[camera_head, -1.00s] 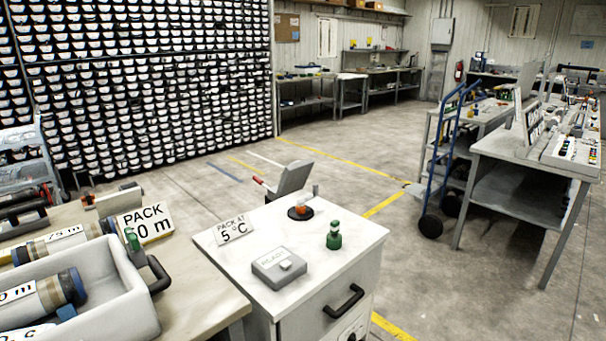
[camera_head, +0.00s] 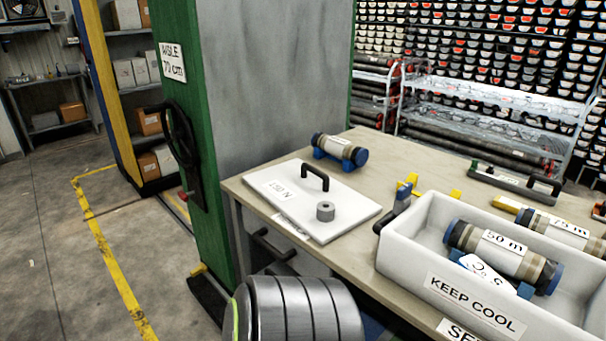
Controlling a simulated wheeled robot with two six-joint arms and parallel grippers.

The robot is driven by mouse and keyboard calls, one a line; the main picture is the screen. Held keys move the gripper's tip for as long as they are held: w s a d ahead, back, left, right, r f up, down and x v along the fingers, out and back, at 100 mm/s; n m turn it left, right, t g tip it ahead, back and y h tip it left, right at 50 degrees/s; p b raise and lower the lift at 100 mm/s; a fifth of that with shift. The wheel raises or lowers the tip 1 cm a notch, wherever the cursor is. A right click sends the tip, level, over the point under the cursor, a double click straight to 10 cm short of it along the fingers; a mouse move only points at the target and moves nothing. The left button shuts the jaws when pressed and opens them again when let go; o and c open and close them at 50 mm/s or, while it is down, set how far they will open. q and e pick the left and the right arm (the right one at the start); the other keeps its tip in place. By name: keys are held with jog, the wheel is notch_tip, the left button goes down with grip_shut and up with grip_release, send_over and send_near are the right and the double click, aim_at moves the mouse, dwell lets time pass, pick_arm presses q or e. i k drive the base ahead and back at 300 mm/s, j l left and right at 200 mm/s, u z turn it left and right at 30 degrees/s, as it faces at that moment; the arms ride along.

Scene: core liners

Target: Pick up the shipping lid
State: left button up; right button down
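A flat white lid (camera_head: 335,213) with a black arched handle (camera_head: 315,177) lies on the near left part of the beige bench. It carries a label that looks like "150 N". A small grey ring-shaped weight (camera_head: 325,211) sits on it near its right corner.
Another core tube (camera_head: 340,149) rests on blue supports behind the lid. A green-edged grey cabinet with a black handwheel (camera_head: 181,133) stands left of the bench (camera_head: 380,155). Floor (camera_head: 65,240) at left is clear.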

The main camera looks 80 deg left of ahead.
aim_at(321, 206)
jog(key=u, duration=2.6)
jog(key=j+z, duration=0.15)
jog(key=z, duration=0.25)
jog(key=i+j+z, duration=0.1)
jog(key=z, duration=0.3)
jog(key=j+z, duration=0.2)
jog(key=z, duration=0.2)
jog(key=j+z, duration=0.2)
jog(key=z, duration=0.2)
jog(key=j+z, duration=0.15)
jog(key=z, duration=0.25)
